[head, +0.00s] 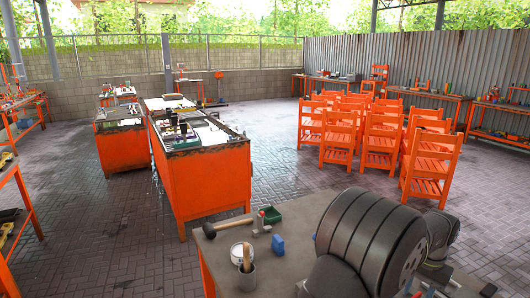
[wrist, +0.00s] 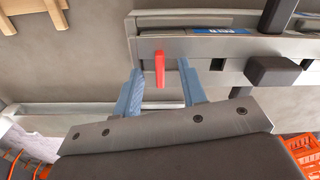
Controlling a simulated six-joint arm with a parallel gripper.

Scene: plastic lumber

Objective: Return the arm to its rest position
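My gripper (wrist: 161,86) shows in the wrist view with its two blue fingers spread apart and nothing held between them. A small red piece (wrist: 159,68) shows in the gap between the fingers, with space on both sides; it appears to be on a grey rail-like fixture (wrist: 210,44). I cannot tell how far the fingertips are from it. In the head view my dark grey arm fills the lower right, and my gripper is hidden or out of frame.
Orange chairs (head: 338,137) and an orange workbench (head: 205,180) stand beyond. Paved floor (head: 290,180) lies open between.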

